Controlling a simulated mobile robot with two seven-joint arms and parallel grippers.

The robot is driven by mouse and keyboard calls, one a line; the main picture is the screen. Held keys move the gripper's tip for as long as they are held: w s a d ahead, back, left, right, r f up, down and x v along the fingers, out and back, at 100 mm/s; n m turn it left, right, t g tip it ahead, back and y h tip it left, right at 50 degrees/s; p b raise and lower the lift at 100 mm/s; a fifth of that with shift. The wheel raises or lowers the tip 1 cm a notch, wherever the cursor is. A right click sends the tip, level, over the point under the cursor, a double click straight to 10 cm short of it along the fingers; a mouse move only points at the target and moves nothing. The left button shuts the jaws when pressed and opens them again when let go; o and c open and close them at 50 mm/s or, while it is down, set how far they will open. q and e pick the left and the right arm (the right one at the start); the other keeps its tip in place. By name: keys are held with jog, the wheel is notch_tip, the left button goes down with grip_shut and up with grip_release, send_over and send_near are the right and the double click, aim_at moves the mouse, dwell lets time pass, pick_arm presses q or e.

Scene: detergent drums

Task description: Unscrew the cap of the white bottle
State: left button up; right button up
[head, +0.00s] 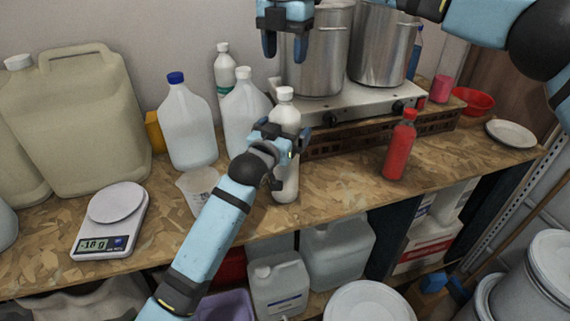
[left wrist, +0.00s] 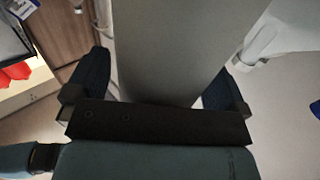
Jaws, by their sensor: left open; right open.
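The white bottle (head: 286,113) stands upright near the front middle of the wooden worktop, with its white cap (head: 285,93) on top. My left gripper (head: 288,138) is open at the bottle's middle, with a finger on either side of it. In the left wrist view a large pale surface, the bottle (left wrist: 170,45), fills the space between the two dark blue fingers. I cannot tell whether either finger touches it. My right gripper (head: 285,48) is open and empty, pointing down in the air above the cap, in front of the steel pots.
White jugs (head: 246,112) and a blue-capped jug (head: 188,125) stand left of the bottle, with a clear beaker (head: 200,190) and a scale (head: 112,220). A double hotplate (head: 350,110) with pots is behind. A red bottle (head: 399,148) stands right, with bare worktop between.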

aim_at(285, 89)
pick_arm(q)
jog(key=c, duration=1.7)
pick_arm(e)
jog(key=m, duration=1.3)
jog(key=shift+f+m, duration=0.3)
jog(key=shift+f, duration=0.3)
notch_tip(285, 89, down, 7)
jog(key=shift+r, duration=0.1)
